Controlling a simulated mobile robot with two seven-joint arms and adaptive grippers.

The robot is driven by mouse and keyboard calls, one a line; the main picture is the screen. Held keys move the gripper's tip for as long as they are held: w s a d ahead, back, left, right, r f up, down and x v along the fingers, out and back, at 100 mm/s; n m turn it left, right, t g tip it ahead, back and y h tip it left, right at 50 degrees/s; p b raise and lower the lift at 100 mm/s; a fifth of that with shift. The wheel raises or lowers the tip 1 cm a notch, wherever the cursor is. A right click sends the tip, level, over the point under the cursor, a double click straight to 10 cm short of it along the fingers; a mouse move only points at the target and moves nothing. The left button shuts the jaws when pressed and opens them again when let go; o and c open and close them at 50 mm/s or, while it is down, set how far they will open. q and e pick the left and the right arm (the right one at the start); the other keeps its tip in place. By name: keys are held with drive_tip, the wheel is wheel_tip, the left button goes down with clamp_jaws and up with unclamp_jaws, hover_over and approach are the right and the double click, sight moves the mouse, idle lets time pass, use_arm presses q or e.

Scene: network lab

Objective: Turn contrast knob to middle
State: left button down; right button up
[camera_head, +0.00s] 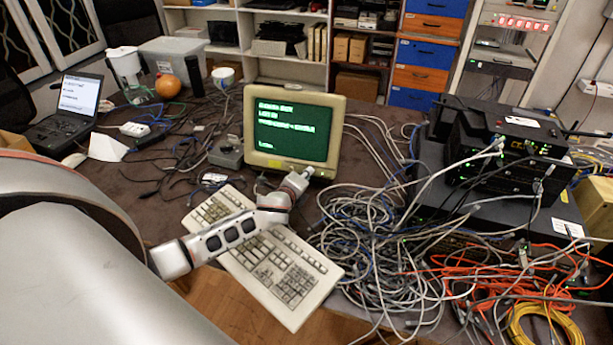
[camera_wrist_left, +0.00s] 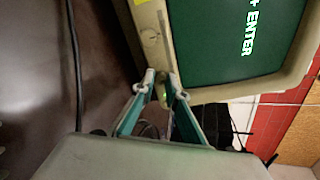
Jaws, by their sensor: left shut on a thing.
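The beige monitor (camera_head: 338,105) stands on the dark table with green text on its screen. My left gripper (camera_head: 308,172) is at the lower right corner of its front bezel. In the left wrist view the monitor's bezel (camera_wrist_left: 148,30) runs down to the fingertips. My left gripper (camera_wrist_left: 161,82) is shut on a small pale knob (camera_wrist_left: 161,76) at the bezel's edge. The fingers cover much of the knob, and I cannot tell its setting. My right gripper is not in view.
A keyboard (camera_head: 285,275) lies in front of the monitor, under my left arm. A tangle of grey cables (camera_head: 370,250) lies right of it. Black network devices (camera_head: 500,150) stand at the right. A laptop (camera_head: 70,110) stands at the left.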

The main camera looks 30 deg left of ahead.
use_arm(q)
drive_tip(key=n, duration=0.5)
drive_tip(key=shift+f, duration=0.15)
drive_tip(key=shift+a+b, duration=0.1)
drive_tip(key=shift+b, duration=0.2)
idle(0.3)
drive_tip(key=c, duration=2)
unclamp_jaws()
drive_tip(key=shift+s, duration=0.1)
drive_tip(key=v, duration=1.2)
drive_tip(key=shift+f, duration=0.2)
